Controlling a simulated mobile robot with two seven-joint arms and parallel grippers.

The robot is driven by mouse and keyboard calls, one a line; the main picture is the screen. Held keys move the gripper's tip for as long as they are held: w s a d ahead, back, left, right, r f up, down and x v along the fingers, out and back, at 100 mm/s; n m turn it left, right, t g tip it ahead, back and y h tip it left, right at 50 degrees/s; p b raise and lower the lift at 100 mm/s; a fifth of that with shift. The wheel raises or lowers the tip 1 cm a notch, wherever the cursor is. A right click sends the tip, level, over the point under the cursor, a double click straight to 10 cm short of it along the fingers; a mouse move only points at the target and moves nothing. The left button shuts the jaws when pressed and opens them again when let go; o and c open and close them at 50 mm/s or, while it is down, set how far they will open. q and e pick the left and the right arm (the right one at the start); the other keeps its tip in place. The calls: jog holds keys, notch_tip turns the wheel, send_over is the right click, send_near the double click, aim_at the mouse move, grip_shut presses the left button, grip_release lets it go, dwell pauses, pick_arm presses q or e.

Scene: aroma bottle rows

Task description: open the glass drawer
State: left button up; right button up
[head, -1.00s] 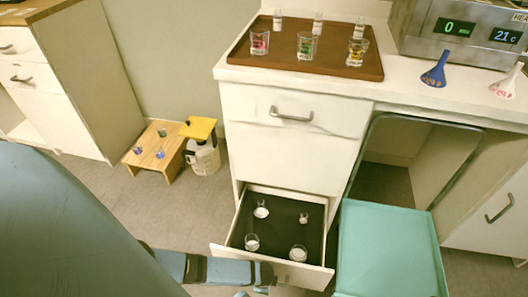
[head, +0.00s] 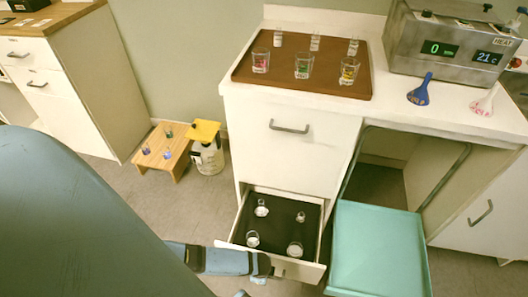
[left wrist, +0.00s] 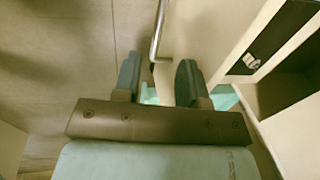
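The glass drawer (head: 242,222) is the low drawer of the white cabinet. It stands pulled out, with a dark lining and several small glass vessels (head: 295,249) inside. My left gripper (head: 264,279) is at the outer side of the drawer front, low in the head view. In the left wrist view my left gripper (left wrist: 158,78) has its two fingers apart. A metal bar handle (left wrist: 159,32) on a pale front lies just beyond the fingertips, level with the gap between them, and neither finger visibly touches it. My right gripper is in neither view.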

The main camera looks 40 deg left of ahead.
pick_arm(q)
jog(key=r+p, duration=0.3)
jog(key=r, duration=0.1)
jog(key=shift+s+d, duration=0.15)
jog(key=shift+s, duration=0.2)
dwell(0.3)
